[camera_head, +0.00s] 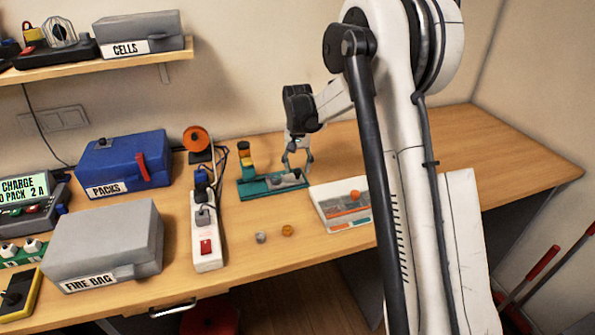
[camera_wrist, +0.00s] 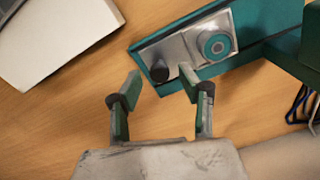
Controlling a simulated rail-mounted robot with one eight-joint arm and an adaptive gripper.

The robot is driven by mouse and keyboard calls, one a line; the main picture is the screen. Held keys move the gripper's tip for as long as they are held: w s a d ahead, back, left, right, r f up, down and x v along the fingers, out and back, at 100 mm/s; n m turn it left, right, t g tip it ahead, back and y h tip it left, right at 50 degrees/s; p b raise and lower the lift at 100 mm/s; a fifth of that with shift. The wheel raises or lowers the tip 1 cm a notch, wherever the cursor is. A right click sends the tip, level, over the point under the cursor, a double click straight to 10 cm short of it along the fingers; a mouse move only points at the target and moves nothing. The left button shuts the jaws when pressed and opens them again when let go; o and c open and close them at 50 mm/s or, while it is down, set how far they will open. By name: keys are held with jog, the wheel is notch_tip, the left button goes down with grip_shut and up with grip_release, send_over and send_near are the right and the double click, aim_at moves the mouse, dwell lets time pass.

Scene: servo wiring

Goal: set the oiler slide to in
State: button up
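The knob looks like the slide's handle; no position marking is readable. My gripper (camera_wrist: 161,76) is open, with its fingers apart and the knob between and just beyond the tips. The right fingertip overlaps the plate's edge; I cannot tell whether it touches. In the head view my gripper (camera_head: 297,168) is over the oiler's right end.
A white tray (camera_head: 334,218) with orange parts lies right of the oiler. A power strip (camera_head: 207,240) and an orange spool (camera_head: 197,139) stand to its left. Two small round pieces (camera_head: 261,237) lie in front. Dark cables (camera_wrist: 303,105) show at the wrist view's right.

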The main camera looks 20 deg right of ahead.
jog(key=shift+f, duration=0.9)
grip_shut()
